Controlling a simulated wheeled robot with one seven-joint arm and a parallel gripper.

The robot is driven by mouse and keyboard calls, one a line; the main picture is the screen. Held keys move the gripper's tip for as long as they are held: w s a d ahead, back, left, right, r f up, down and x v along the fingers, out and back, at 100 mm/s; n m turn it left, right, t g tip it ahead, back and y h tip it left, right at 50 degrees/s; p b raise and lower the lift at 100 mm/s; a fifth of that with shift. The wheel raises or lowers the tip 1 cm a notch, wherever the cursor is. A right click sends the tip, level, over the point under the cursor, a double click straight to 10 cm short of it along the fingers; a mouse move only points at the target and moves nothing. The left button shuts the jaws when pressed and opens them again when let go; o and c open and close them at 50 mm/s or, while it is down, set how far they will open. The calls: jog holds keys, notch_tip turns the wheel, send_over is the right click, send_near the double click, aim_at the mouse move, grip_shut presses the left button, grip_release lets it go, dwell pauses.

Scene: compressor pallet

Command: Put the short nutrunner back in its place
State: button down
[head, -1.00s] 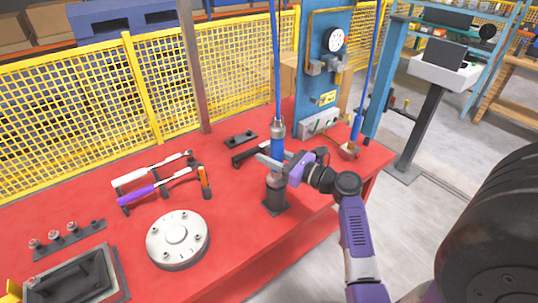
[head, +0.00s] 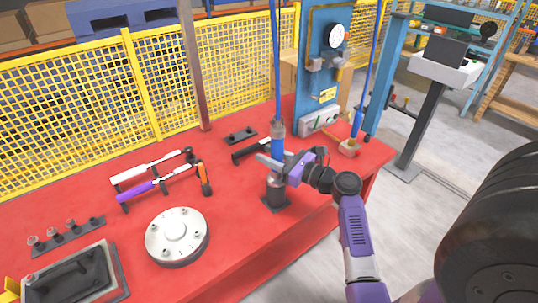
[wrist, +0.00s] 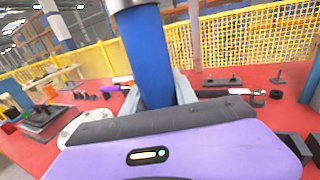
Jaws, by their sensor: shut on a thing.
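The short nutrunner (head: 278,147) is an upright blue tool with a grey top, hanging on a blue hose. My gripper (head: 274,161) is shut around its blue body, which also fills the middle of the wrist view (wrist: 152,62). Directly below it a dark cylindrical holder (head: 275,190) stands on a square base at the table's front edge. The nutrunner's lower end meets or sits in the holder; my gripper partly covers this area, so I cannot tell how deep it is.
The red table (head: 240,225) holds a round flange with bolts (head: 177,236), torque wrenches on a rack (head: 153,176) and a dark tray (head: 75,278) at left. A blue gauge panel (head: 322,70) stands behind. Another blue tool (head: 357,125) hangs at right. Yellow fencing (head: 80,100) runs along the back.

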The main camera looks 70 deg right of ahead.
aim_at(282, 160)
jog(key=c, duration=0.9)
grip_release()
jog(key=shift+r, duration=0.1)
jog(key=shift+f, duration=0.2)
jog(key=shift+s+a, duration=0.1)
jog(key=shift+s, duration=0.45)
jog(key=v, duration=0.3)
jog(key=b+v, duration=0.1)
jog(key=v, duration=0.2)
jog(key=shift+s+a+r, duration=0.1)
jog(key=shift+s+r, duration=0.1)
jog(key=shift+s, duration=0.1)
